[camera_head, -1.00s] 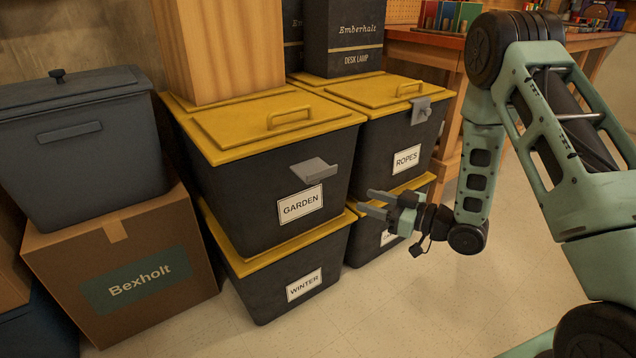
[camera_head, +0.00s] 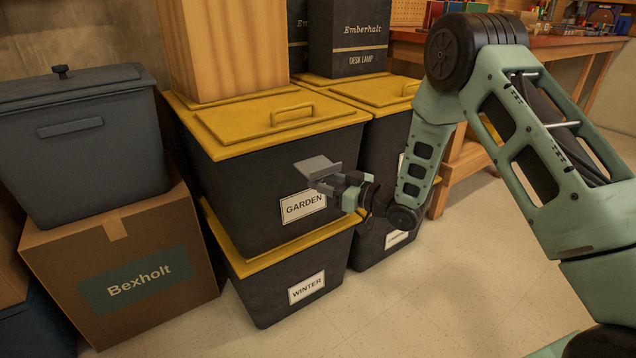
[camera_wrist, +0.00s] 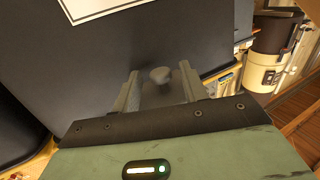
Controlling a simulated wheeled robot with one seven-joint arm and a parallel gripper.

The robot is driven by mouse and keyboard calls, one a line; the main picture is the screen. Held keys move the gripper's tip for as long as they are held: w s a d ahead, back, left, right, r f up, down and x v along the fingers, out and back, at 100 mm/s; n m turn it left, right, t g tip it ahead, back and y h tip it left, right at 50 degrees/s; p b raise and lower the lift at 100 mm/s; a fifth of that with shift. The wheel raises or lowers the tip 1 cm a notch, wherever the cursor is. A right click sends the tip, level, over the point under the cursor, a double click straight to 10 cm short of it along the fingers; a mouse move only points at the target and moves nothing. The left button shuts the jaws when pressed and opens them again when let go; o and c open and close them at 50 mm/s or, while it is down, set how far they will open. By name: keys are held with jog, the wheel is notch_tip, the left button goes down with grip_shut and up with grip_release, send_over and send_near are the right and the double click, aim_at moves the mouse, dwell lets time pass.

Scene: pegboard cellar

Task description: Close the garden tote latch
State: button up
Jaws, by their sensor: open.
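The garden tote (camera_head: 262,185) is a black bin with a yellow lid (camera_head: 265,118) and a GARDEN label (camera_head: 303,206). It is stacked on the WINTER tote (camera_head: 290,275). Its grey latch (camera_head: 316,168) sticks outward from the front, swung away from the lid's edge. My gripper (camera_head: 330,182) is at the latch, just below and in front of it, partly overlapping it in the head view. In the wrist view the open jaws (camera_wrist: 160,90) have a grey knob-like part (camera_wrist: 160,76) between them, and the label's edge (camera_wrist: 95,5) shows above. Whether the fingers touch the latch cannot be told.
The ROPES tote stack (camera_head: 375,150) stands right of the garden tote, partly behind my arm. A wooden block (camera_head: 225,50) rests on the garden lid. A Bexholt carton (camera_head: 125,275) with a grey bin (camera_head: 85,150) is at left. The floor (camera_head: 430,300) in front is clear.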

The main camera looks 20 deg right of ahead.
jog(key=shift+x, duration=1.1)
jog(key=shift+r, duration=0.1)
grip_shut()
